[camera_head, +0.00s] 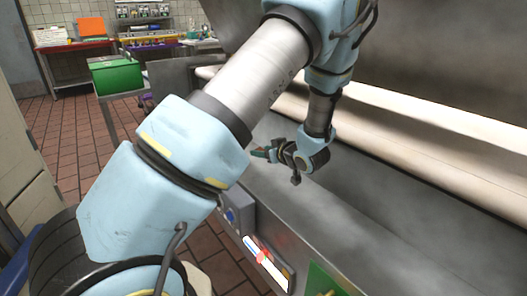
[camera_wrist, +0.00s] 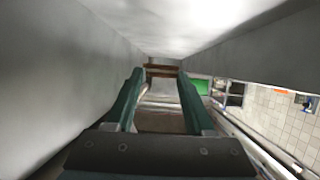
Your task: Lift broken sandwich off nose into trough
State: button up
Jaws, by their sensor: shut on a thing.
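My gripper (camera_head: 259,153) is over the grey metal channel of the machine, its green fingers pointing left. In the wrist view, my gripper (camera_wrist: 160,73) is shut on a small brown layered piece, the broken sandwich (camera_wrist: 161,67), held between the fingertips. In the head view the sandwich is too small to make out clearly. A long cream-coloured belt edge (camera_head: 440,128), which may be the nose, runs behind my gripper. The grey metal channel (camera_head: 400,225), which may be the trough, lies below and right of my gripper. I cannot tell how high the sandwich is above the metal.
A control box with a blue button (camera_head: 231,215) and a lit panel (camera_head: 266,262) sit on the machine's near side. A green box (camera_head: 117,75) stands on a metal surface at the back left. Steel walls run close beside my gripper. Tiled floor (camera_head: 85,150) is open at left.

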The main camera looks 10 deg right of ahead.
jog(key=shift+f, duration=0.2)
jog(key=o, duration=1.4)
jog(key=shift+c, duration=0.2)
jog(key=shift+s, duration=0.1)
jog(key=v, duration=1)
jog(key=shift+s+d, duration=0.2)
jog(key=shift+s, duration=0.1)
jog(key=shift+r, duration=0.1)
